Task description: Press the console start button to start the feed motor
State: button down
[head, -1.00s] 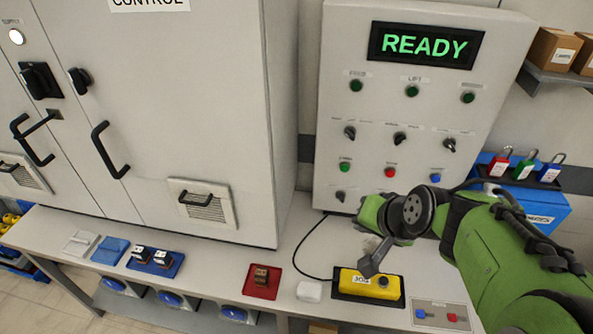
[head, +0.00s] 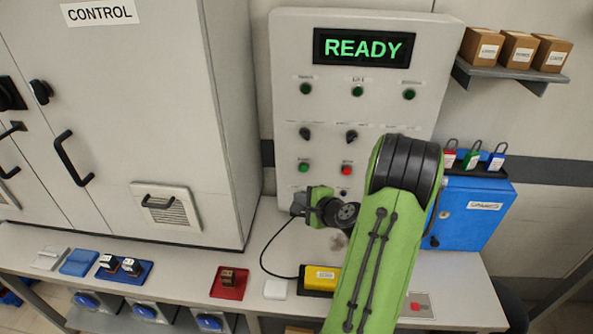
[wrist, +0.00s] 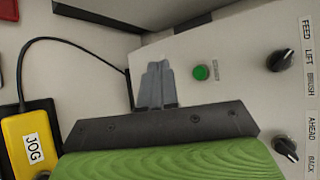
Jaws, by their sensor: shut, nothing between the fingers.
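The console (head: 290,50) stands upright with a lit READY display (head: 363,48). Its green start button (head: 304,167) sits on the lower left of the panel, left of a red button (head: 347,169). The green button also shows in the wrist view (wrist: 200,72), right of my gripper's fingertips (wrist: 157,68). My gripper's fingers are shut and empty, pointing at the panel. The fingertips look apart from the button; their exact distance is unclear. In the head view my gripper (head: 298,208) is low at the panel's left side, and my arm hides the panel's lower right.
Selector knobs (wrist: 281,60) lie right of the button in the wrist view. A yellow JOG box (head: 322,277) with a black cable lies on the bench. A blue box (head: 470,215) with padlocks stands right of the console. A cabinet (head: 120,120) stands at left.

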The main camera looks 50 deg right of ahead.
aim_at(304, 169)
jog(key=w+d+p, duration=0.4)
jog(key=w+d, duration=0.1)
jog(key=d, duration=0.2)
jog(key=shift+w, duration=0.25)
dwell(1.9)
jog(key=shift+w+d, duration=0.25)
jog(key=shift+d, duration=0.05)
jog(key=shift+w+d, duration=0.25)
jog(key=shift+d, duration=0.05)
dwell(0.7)
jog(key=shift+s+a, duration=0.55)
jog(key=shift+a, duration=0.1)
